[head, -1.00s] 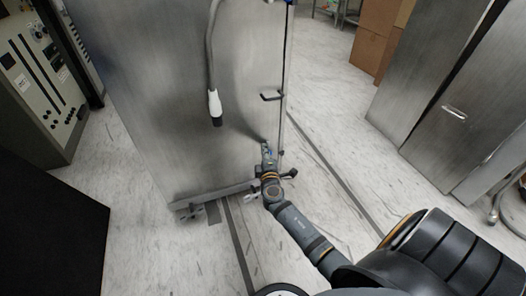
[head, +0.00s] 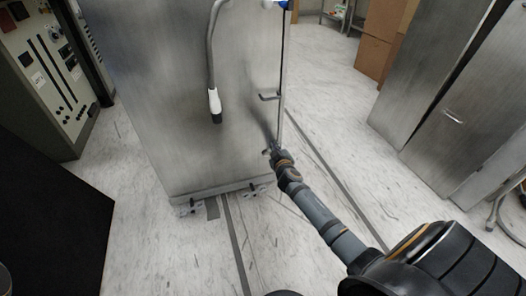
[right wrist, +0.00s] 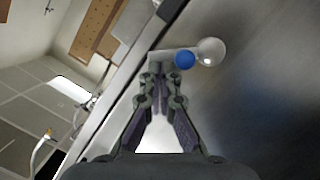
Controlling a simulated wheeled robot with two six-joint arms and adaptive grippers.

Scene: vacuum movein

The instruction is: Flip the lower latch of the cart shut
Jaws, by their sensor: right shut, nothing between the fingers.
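The cart (head: 165,90) is a tall brushed-steel cabinet standing upright at the centre of the head view. Its lower latch (right wrist: 176,57) shows in the right wrist view as a pale arm with a blue disc and a round silver knob (right wrist: 210,51) on the steel face. My right gripper (right wrist: 158,75) is shut and empty, its fingertips right beside the latch; I cannot tell whether they touch it. In the head view the right gripper (head: 273,150) is at the cart's right edge, low down, and largely hides the latch. My left gripper is not in view.
A bracket handle (head: 269,97) sticks out above the gripper. A grey hose with a white end (head: 214,100) hangs on the cart face. Steel cabinets (head: 455,110) stand at right, a control panel (head: 45,75) at left. The floor between cart and cabinets is clear.

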